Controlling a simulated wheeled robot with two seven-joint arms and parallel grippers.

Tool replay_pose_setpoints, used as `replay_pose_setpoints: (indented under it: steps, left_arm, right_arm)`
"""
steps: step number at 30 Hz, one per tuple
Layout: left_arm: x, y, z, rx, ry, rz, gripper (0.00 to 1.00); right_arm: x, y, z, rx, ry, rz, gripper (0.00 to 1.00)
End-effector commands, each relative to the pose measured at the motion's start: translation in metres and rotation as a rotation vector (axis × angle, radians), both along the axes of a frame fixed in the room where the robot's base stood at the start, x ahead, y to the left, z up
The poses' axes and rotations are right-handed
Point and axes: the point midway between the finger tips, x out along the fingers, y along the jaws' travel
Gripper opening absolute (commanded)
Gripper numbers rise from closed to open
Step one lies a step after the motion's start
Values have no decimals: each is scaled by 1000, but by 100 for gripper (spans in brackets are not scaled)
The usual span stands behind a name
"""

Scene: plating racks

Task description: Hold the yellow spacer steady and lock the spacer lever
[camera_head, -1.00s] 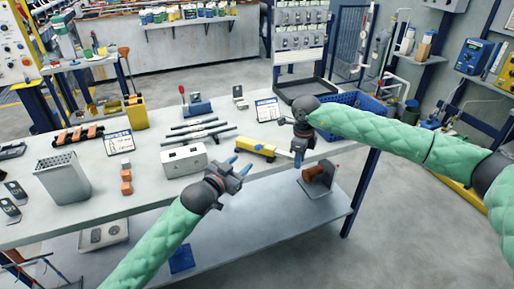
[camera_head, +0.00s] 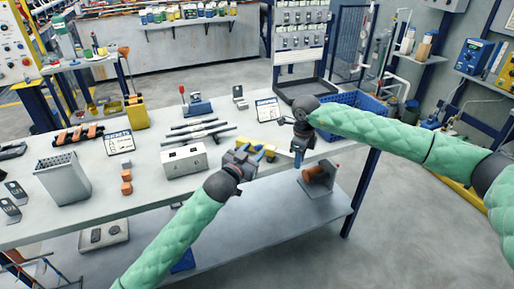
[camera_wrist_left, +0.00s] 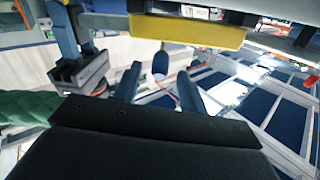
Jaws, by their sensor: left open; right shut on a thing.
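The yellow spacer (camera_head: 270,154) lies near the front edge of the bench in the head view, partly hidden by my left gripper. It also shows as a yellow bar across the top of the left wrist view (camera_wrist_left: 165,29). My right gripper (camera_head: 298,160) points down at the spacer's right end and is shut on it. Its blue fingers show at the left of the left wrist view (camera_wrist_left: 70,28). My left gripper (camera_head: 254,152) is at the spacer's left part.
A white box (camera_head: 184,161) with holes stands just left of my left gripper. Dark rods (camera_head: 198,131) lie behind it. A sign card (camera_head: 268,110) and a blue crate (camera_head: 350,105) stand farther back. A lower shelf (camera_head: 270,215) is under the bench.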

Motion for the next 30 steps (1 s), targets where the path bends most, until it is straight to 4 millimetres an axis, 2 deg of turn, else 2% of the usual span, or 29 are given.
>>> replay_pose_setpoints:
  steps: [6, 17, 18, 20, 24, 30]
  left_arm:
    - [19, -10, 0, 0, 0, 0, 42]
    - [24, -12, 0, 0, 1, 0, 42]
    - [24, -12, 0, 0, 1, 0, 40]
    - [24, -13, 0, 0, 1, 0, 28]
    - [24, -13, 0, 0, 1, 0, 0]
    - [23, -13, -2, -9, -13, -1, 0]
  right_arm:
    - [0, 0, 0, 0, 0, 0, 0]
    - [0, 0, 0, 0, 0, 0, 0]
    - [0, 0, 0, 0, 0, 0, 0]
    - [0, 0, 0, 0, 0, 0, 0]
    - [0, 0, 0, 0, 0, 0, 0]
    - [0, 0, 0, 0, 0, 0, 0]
